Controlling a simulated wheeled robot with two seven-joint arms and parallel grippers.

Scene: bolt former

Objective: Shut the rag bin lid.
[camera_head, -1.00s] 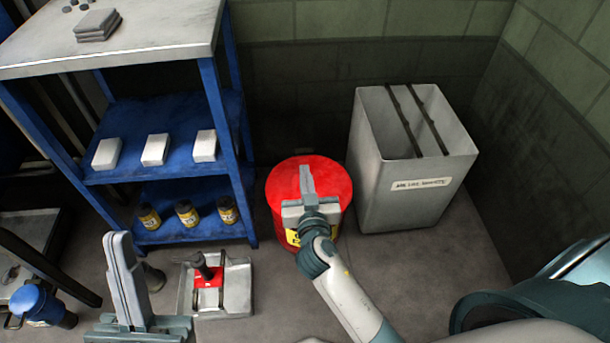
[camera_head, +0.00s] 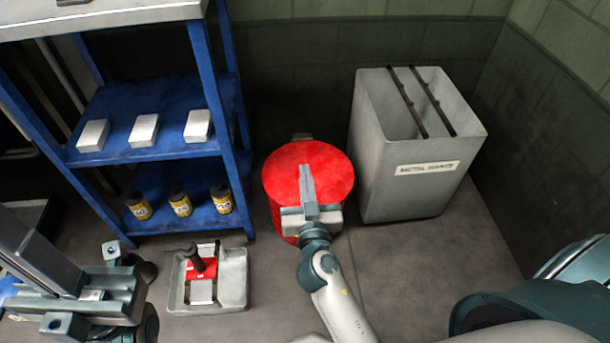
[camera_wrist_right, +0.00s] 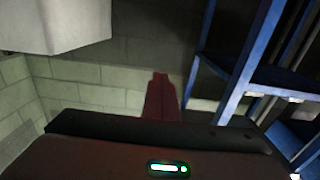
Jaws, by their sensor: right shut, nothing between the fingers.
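The red rag bin (camera_head: 284,231) stands on the floor between the blue shelf and a grey bin. Its round red lid (camera_head: 290,165) lies over the top; I cannot tell whether it sits fully flush. A small grey-brown part shows at the lid's back edge. My right gripper (camera_head: 306,172) is shut and empty, its fingers over the middle of the lid in the head view. Contact cannot be told. In the right wrist view the shut fingers (camera_wrist_right: 161,85) point at the wall. My left gripper (camera_head: 22,235) is low at the left; its jaw state is unclear.
A tall grey metal bin (camera_head: 405,190) with two dark bars across its open top stands right of the rag bin. The blue shelf (camera_head: 150,165) holds white boxes and yellow-labelled jars. A grey tray (camera_head: 235,285) with a red item lies on the floor. Walls close the back and right.

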